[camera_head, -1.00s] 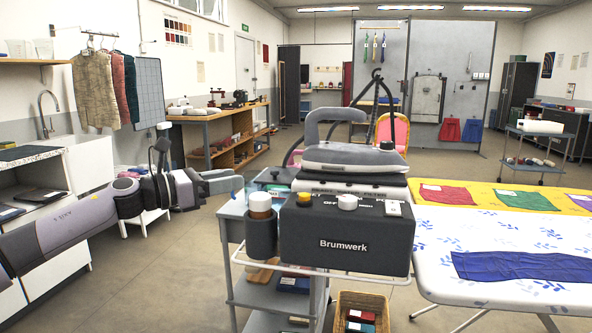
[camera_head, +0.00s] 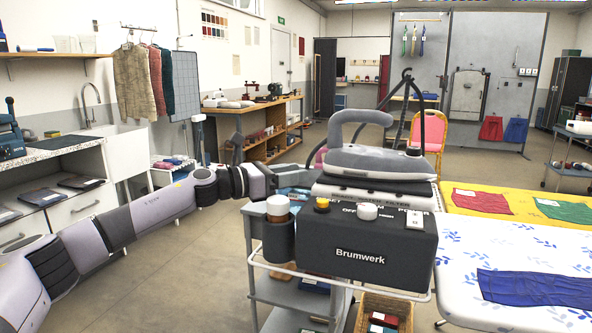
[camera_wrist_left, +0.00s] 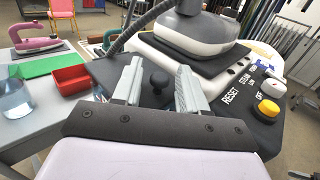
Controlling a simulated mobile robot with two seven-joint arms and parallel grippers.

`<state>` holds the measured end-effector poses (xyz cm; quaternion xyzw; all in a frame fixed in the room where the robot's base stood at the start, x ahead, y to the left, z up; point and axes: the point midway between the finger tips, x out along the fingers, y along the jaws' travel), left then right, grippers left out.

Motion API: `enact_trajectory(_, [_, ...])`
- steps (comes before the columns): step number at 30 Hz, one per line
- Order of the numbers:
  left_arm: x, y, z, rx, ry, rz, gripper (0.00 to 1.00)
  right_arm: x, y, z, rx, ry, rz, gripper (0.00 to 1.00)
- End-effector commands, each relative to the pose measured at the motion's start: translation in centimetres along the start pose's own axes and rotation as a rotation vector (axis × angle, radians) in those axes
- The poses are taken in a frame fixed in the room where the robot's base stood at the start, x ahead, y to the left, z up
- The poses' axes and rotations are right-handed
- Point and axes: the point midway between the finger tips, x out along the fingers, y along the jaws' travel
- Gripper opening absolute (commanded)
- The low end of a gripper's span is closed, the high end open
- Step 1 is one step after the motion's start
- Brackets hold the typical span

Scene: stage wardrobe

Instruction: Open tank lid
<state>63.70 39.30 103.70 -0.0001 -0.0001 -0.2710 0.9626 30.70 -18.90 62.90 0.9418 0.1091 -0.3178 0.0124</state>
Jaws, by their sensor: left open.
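The grey Brumwerk steam station (camera_head: 360,253) stands on a trolley in the middle of the head view. In the left wrist view its dark tank lid (camera_wrist_left: 112,76) carries a round black knob (camera_wrist_left: 158,80). The lid looks closed. My left gripper (camera_wrist_left: 158,70) is open, with one grey finger on each side of the knob in this view. I see no grip on it, and I cannot tell whether the fingers reach down to its height. In the head view the left gripper (camera_head: 292,178) is at the station's left rear, partly hidden. My right gripper is not in view.
A grey iron (camera_head: 365,155) rests on top of the station, with its hose rising behind. The station's control knobs (camera_wrist_left: 268,109) are right of my fingers. A red tray (camera_wrist_left: 70,78) and a clear container (camera_wrist_left: 14,100) stand at left. An ironing board (camera_head: 500,245) is to the right.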

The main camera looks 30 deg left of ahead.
Motion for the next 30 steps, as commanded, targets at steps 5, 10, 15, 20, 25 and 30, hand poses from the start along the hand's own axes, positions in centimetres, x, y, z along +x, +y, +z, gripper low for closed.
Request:
enact_trajectory(5, [1.0,0.0,0.1,0.0,0.0,0.0,0.42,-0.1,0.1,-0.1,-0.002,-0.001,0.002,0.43])
enact_trajectory(10, [1.1,0.0,0.0,0.0,0.001,0.0,0.42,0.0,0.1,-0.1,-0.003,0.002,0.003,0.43])
enact_trajectory(15, [1.1,0.0,0.0,0.0,0.001,0.0,0.19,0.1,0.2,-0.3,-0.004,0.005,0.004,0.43])
enact_trajectory(20, [1.1,0.0,0.0,0.0,0.001,0.0,0.0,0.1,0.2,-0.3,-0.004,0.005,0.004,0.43])
enact_trajectory(25, [0.9,0.1,0.1,-0.003,0.004,0.0,0.0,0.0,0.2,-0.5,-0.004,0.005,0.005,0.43])
enact_trajectory(30, [0.3,0.3,0.6,-0.022,0.023,0.0,0.0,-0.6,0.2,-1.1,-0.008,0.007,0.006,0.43])
